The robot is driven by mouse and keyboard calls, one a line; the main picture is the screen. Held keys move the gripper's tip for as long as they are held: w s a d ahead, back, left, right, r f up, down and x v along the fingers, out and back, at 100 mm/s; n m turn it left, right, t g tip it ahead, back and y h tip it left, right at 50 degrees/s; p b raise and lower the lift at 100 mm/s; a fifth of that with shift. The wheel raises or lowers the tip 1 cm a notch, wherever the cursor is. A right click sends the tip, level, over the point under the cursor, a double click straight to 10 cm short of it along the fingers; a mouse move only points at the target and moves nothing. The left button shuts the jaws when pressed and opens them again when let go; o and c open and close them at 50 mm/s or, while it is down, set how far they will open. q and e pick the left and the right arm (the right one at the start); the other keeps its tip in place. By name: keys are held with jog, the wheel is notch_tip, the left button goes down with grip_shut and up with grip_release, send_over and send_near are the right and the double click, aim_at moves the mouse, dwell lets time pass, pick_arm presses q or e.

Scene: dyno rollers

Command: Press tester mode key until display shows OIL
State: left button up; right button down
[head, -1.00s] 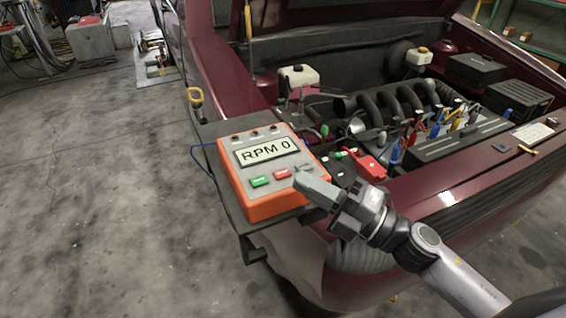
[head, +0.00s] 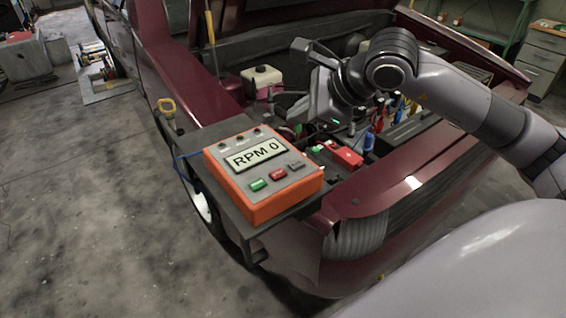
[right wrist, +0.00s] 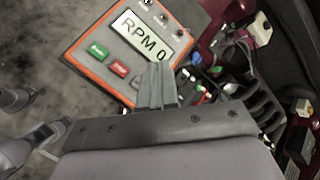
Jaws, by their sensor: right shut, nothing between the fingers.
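The orange tester (head: 262,213) lies on a dark shelf at the car's front corner. Its display (head: 255,154) reads "RPM 0", and the right wrist view shows the same text on the display (right wrist: 143,36). Below it are a green key (head: 258,185), a red key (head: 278,174) and a grey key (head: 296,165). Their labels are too small to read. My right gripper (head: 292,116) is shut and empty, above and behind the tester. In the right wrist view, its closed fingers (right wrist: 157,85) partly overlap the tester's key side.
The open engine bay lies behind and right of the tester, with a red clamp-like part (head: 343,155), coloured leads and a white-capped reservoir (head: 262,78). Bare floor is at the left.

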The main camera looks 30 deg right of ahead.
jog(key=shift+w+d+r, duration=0.1)
jog(key=shift+d+r, duration=0.1)
jog(key=shift+d, duration=0.1)
jog(key=shift+f, duration=0.15)
jog(key=b, duration=0.5)
send_over(300, 166)
notch_tip(300, 166, down, 8)
jog(key=shift+a+r, duration=0.1)
jog(key=shift+r, duration=0.05)
jog(key=shift+f+b, duration=0.45)
jog(key=shift+b, duration=0.25)
dwell(1.2)
jog(key=shift+f+b, duration=0.4)
jog(key=shift+b, duration=0.25)
